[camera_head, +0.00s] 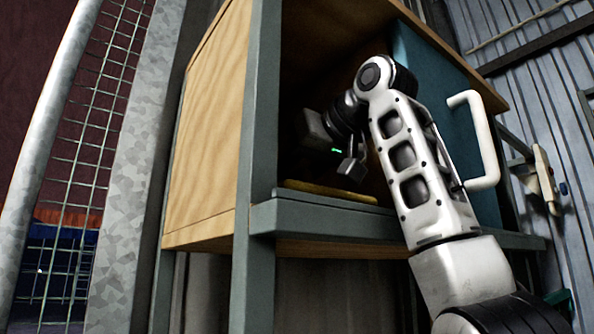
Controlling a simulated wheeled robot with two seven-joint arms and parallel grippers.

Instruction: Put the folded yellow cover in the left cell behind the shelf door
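The folded yellow cover (328,191) lies flat on the floor of the open left cell, near its front edge. My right gripper (350,170) is inside this cell, a little above the cover and apart from it. One fingertip shows; the other is hidden or too dark to tell. The shelf (212,135) is a wooden cabinet in a grey frame. Its teal door (440,95) with a white handle (485,140) stands at the right, partly behind my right arm. My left gripper is not in view.
A grey front rail (325,222) runs along the cell's lower edge, and a grey post (258,120) bounds its left side. A galvanised post and wire mesh (98,100) stand at the left. A corrugated wall (540,75) is at the right.

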